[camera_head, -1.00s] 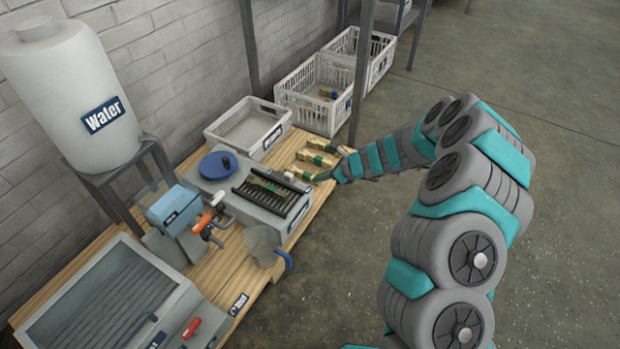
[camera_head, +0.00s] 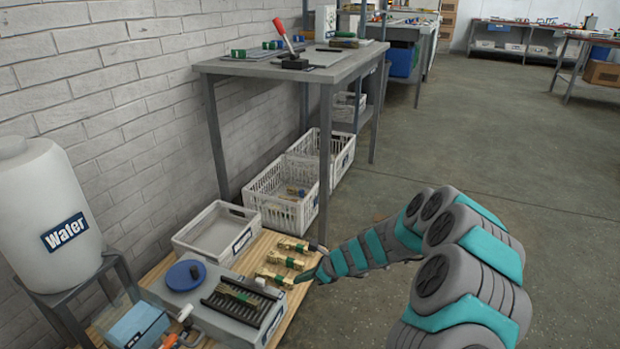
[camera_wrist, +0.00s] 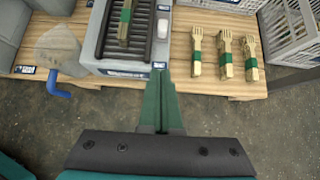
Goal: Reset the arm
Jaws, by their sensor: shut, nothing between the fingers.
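My gripper (camera_head: 316,272) is shut and empty at the right edge of the low wooden bench (camera_head: 262,245). In the wrist view its closed green fingers (camera_wrist: 160,101) point at the front of the grey roller unit (camera_wrist: 180,62). Bundles of wooden forks with green bands (camera_wrist: 225,55) lie on the bench to the right of the fingers, apart from them. My arm (camera_head: 385,248) reaches in from the right and is bent.
The roller unit (camera_head: 258,327) holds a bundle in its ribbed tray. A white bin (camera_head: 190,240) stands behind it. Crates (camera_head: 270,205) sit under a grey table (camera_head: 290,68). A white water tank (camera_head: 40,195) is at left. Open floor lies at right.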

